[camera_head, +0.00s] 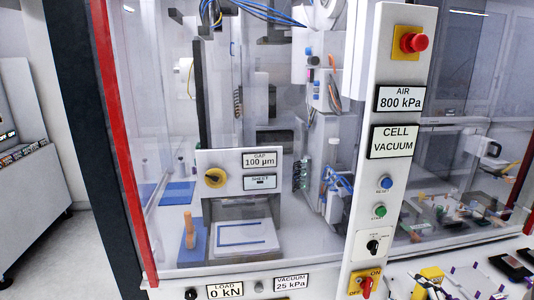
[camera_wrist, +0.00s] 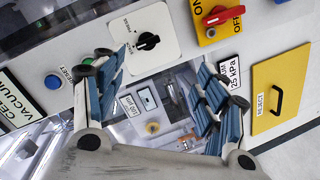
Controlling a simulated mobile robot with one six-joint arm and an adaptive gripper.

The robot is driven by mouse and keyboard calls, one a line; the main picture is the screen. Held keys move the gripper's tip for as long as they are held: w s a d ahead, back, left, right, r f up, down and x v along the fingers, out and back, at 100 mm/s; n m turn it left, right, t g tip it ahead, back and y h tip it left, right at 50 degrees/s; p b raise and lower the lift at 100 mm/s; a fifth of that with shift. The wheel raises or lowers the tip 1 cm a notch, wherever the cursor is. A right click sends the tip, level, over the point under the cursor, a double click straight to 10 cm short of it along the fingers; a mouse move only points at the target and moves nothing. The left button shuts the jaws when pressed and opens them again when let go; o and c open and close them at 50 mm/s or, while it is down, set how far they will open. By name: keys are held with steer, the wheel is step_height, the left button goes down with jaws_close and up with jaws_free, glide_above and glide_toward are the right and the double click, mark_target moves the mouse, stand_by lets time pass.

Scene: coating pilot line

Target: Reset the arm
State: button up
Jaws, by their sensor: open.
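My gripper (camera_wrist: 160,65) shows in the wrist view with its two blue-padded fingers spread wide apart and nothing between them. It faces the front of the coating cell, which appears tilted in that view. Between the fingers, the cell's interior with the gap display (camera_wrist: 130,106) shows in the background. I cannot make out my gripper in the head view.
The control column (camera_head: 384,150) carries a red emergency button (camera_head: 418,42), a blue reset button (camera_head: 384,183) and a black selector knob (camera_head: 373,246). A yellow reject door (camera_wrist: 280,88) shows in the wrist view. A bench with small parts (camera_head: 465,270) stands at lower right. Floor at left is clear.

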steer(key=s+a+r+m+g+h, duration=0.35)
steer(key=a+r+m+g, duration=0.35)
steer(key=r, duration=0.4)
steer(key=s+a+r+m+g+y, duration=0.2)
steer(key=s+a+m+g+y, duration=0.1)
steer(key=s+a, duration=1.6)
steer(key=shift+s+r+m+g, duration=0.2)
steer(key=shift+s+m+g, duration=0.4)
steer(key=shift+s+m, duration=0.5)
steer(key=shift+c, duration=0.4)
